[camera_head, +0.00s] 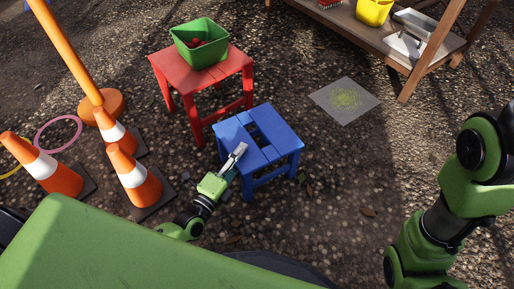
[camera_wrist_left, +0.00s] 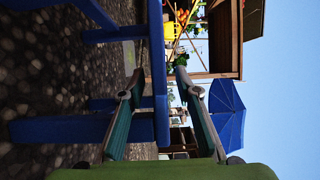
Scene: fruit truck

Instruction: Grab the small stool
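The small blue stool (camera_head: 278,127) stands upright on the gravel in the middle of the head view, with a slot in its slatted seat. My left gripper (camera_head: 239,154) is at the seat's near-left edge. In the left wrist view, which is turned sideways, the blue stool (camera_wrist_left: 158,60) shows its seat edge between the two spread fingers. My left gripper (camera_wrist_left: 158,80) is open there, one finger on each side of the seat board, with gaps visible. My right arm shows at the right of the head view, but its gripper is out of view.
A red stool (camera_head: 205,76) holding a green crate (camera_head: 213,53) stands close behind the blue one. Orange-white cones (camera_head: 134,179) stand to the left. A wooden shelf (camera_head: 395,50) is at the back right. A flat grey patch (camera_head: 343,100) lies on open gravel to the right.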

